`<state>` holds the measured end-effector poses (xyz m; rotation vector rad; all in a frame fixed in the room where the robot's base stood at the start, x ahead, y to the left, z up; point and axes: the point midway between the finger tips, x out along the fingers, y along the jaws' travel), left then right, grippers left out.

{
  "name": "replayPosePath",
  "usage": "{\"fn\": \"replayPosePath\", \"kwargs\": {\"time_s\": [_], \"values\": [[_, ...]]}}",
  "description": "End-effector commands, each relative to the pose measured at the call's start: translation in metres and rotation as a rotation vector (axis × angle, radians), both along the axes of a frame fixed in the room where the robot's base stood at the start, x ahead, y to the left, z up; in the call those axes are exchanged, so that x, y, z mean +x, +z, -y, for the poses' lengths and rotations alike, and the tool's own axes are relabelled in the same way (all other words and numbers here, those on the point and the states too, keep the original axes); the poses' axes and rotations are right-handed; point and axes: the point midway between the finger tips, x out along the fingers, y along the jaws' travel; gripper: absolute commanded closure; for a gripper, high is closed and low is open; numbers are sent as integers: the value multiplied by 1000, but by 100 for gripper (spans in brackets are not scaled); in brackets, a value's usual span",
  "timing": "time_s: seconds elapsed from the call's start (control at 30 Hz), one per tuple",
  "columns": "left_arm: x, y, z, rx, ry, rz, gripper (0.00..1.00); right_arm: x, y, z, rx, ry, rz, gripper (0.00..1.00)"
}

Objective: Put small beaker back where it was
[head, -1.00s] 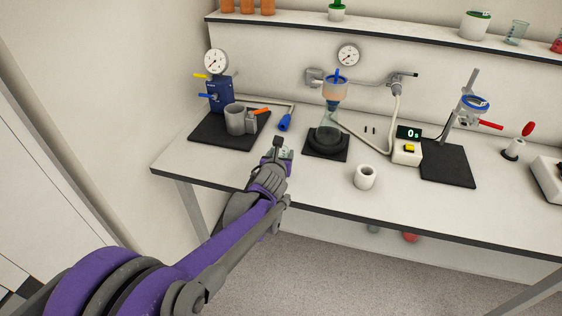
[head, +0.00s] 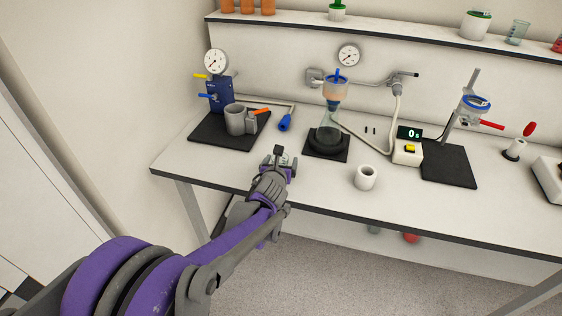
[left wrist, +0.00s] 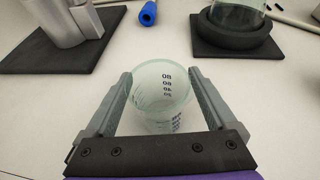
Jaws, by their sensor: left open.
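The small beaker (left wrist: 162,90), clear glass with dark volume marks, stands upright on the bench in the left wrist view. My left gripper (left wrist: 160,88) is open, with one finger on each side of the beaker; I cannot tell whether either finger touches it. In the head view my left gripper (head: 283,160) is low over the bench near its front edge, and the beaker there is mostly hidden by it. The upper shelf (head: 400,32) holds another clear beaker (head: 517,33) at the right. My right gripper is not in view.
Behind the gripper are a blue screwdriver-like handle (head: 285,123) and the filter flask (head: 329,128) on a black base. A grey cup (head: 236,119) stands on the left black plate. A white ring-shaped cup (head: 366,177) stands to the right. The front bench between is clear.

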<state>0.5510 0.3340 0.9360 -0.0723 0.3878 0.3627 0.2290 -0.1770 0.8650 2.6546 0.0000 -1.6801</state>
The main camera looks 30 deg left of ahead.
Motion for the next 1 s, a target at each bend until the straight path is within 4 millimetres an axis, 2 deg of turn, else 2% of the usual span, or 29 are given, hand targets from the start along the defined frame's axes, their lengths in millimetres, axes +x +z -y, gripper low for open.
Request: {"fn": "replayPosePath", "kwargs": {"time_s": [0.1, 0.23, 0.7, 1.0], "values": [[0, 4, 0, 0, 0, 0, 10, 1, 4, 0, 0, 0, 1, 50], [-13, 9, 5, 1, 0, 0, 10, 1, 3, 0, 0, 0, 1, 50], [-87, 42, 34, 0, -1, 0, 10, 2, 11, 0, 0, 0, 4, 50], [-103, 48, 40, -1, 0, 0, 10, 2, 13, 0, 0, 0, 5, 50]]}}
